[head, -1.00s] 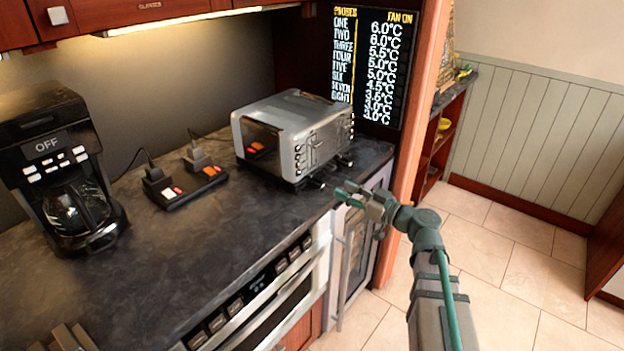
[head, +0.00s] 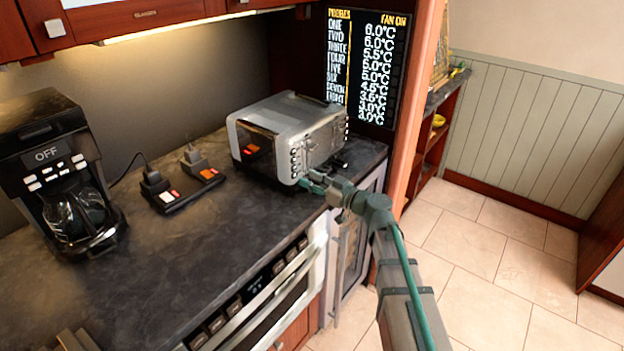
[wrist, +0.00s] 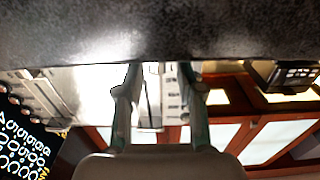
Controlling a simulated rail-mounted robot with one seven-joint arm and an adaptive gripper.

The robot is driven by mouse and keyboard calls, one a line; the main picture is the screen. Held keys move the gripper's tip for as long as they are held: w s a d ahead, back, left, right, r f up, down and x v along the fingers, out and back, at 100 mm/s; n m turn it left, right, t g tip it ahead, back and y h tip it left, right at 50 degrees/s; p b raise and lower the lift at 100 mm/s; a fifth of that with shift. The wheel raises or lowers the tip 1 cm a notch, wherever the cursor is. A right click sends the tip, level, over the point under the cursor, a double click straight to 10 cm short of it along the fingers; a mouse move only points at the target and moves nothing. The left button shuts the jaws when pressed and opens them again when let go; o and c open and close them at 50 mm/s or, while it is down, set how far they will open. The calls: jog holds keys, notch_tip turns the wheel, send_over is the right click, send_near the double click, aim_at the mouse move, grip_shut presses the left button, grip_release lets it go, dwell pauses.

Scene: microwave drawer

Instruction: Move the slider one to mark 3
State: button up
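The silver toaster (head: 300,115) stands on the dark counter, its control side with knobs and levers facing my arm. My gripper (head: 318,183) is low beside the toaster's lower front corner; contact cannot be told. In the wrist view, which is upside down, the two green fingers of my gripper (wrist: 160,90) are apart with no object clearly held between them. The toaster's bright side (wrist: 85,95) lies to the left and behind the fingers. A pale strip with small marks (wrist: 172,95) shows between the fingers. Slider one cannot be made out clearly.
A coffee maker (head: 55,170) reading OFF stands at the left. Adapters on a power strip (head: 185,188) sit left of the toaster. A temperature display (head: 365,65) is behind it. An oven (head: 270,305) is below the counter. Bare counter (head: 170,265) lies left of my gripper.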

grip_shut()
jog(key=shift+f+b, duration=0.1)
jog(key=shift+b, duration=0.2)
jog(key=shift+w+d+f+b, duration=0.15)
jog(key=shift+w+d+b, duration=0.15)
jog(key=shift+b, duration=0.7)
jog(key=shift+w+d+r+b, duration=0.1)
jog(key=shift+w+r+b, duration=0.1)
jog(key=shift+b, duration=0.55)
grip_release()
